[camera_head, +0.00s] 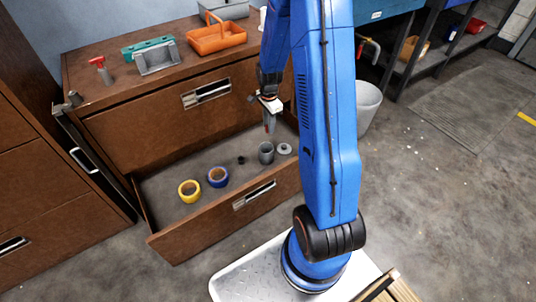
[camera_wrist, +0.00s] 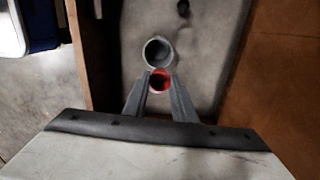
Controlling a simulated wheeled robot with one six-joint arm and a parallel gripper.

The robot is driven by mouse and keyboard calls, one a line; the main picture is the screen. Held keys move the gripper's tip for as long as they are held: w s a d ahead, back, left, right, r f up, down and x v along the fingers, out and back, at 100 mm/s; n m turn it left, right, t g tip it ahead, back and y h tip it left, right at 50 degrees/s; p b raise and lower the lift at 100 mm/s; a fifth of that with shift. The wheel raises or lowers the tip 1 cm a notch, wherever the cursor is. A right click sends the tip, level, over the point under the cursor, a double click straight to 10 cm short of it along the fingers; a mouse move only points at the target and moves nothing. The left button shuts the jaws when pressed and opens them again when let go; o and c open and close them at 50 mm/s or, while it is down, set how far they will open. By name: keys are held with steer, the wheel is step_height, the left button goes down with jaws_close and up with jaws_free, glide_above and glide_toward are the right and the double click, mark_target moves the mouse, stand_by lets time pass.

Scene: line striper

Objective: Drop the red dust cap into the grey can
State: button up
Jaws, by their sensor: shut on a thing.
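The red dust cap (camera_wrist: 160,81) is between the fingertips of my gripper (camera_wrist: 160,77) in the wrist view, and the fingers are shut on it. In the head view my gripper (camera_head: 269,128) points down over the open drawer, and the cap is too small to make out clearly. The grey can (camera_head: 266,156) stands upright in the drawer below my gripper. In the wrist view the can's round open mouth (camera_wrist: 157,38) shows just beyond the cap. The cap appears held above the can's level, beside its mouth in that picture.
The drawer (camera_head: 225,222) also holds a yellow tape roll (camera_head: 189,191), a blue tape roll (camera_head: 218,176), a small black piece (camera_head: 241,160) and a grey disc (camera_head: 284,149) beside the can. An orange basket (camera_head: 217,40) sits on the cabinet top. A pale bucket (camera_head: 367,104) stands right.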

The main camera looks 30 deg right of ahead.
steer(key=shift+f, duration=2.25)
steer(key=o, duration=1.1)
step_height(320, 180, up, 17)
steer(key=shift+r, duration=0.2)
steer(key=shift+a+r, duration=0.1)
